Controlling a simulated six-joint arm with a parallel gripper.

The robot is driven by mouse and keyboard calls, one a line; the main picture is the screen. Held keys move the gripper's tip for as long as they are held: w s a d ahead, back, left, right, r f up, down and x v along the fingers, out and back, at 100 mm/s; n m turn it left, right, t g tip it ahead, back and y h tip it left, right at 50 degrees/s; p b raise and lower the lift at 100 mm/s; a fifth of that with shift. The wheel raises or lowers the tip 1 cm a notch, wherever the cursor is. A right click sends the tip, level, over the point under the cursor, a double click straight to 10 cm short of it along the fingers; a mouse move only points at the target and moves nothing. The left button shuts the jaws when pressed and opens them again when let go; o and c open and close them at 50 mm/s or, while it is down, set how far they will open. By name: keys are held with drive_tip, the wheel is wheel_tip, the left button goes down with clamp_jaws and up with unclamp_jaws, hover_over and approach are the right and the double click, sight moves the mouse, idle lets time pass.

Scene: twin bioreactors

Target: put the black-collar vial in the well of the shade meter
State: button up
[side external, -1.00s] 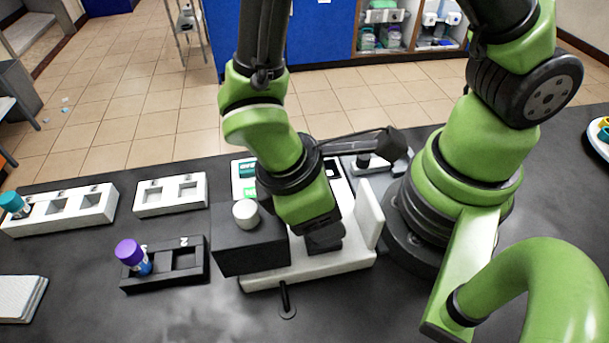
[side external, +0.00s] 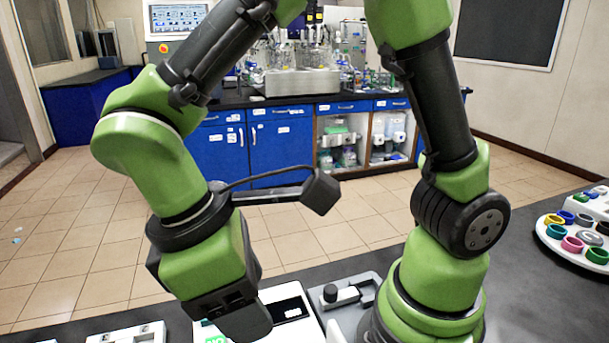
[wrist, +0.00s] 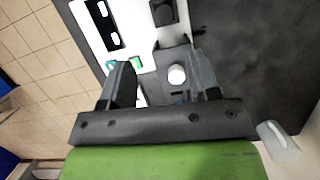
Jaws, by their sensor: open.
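In the wrist view, my gripper (wrist: 160,64) is open, its two dark fingers apart with nothing held between them. A round white top (wrist: 177,75) on a dark surface shows between and beyond the fingers; I cannot tell whether they are around it or above it. In the side external view, my gripper (side external: 240,318) hangs at the bottom edge over the front of a white device (side external: 288,298) with a dark panel; its fingertips are not clear. The white device also shows in the wrist view (wrist: 88,32). I cannot make out a black-collar vial or the meter's well.
A grey unit with a black knob (side external: 340,294) stands between the white device and my base. A white rack (side external: 128,335) is cut off at the bottom left. A round tray (side external: 557,246) with several coloured rings stands far right. A pale object (wrist: 278,135) is at the wrist view's lower right.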

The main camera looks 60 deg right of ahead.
drive_tip(key=s+d+r+m+t+y, duration=0.3)
drive_tip(key=d+r+m+t+y, duration=0.1)
drive_tip(key=d+r+m+t, duration=0.6)
drive_tip(key=shift+d+r+m, duration=0.6)
drive_tip(key=shift+d+m, duration=0.45)
drive_tip(key=shift+m, duration=0.05)
drive_tip(key=shift+c, duration=0.2)
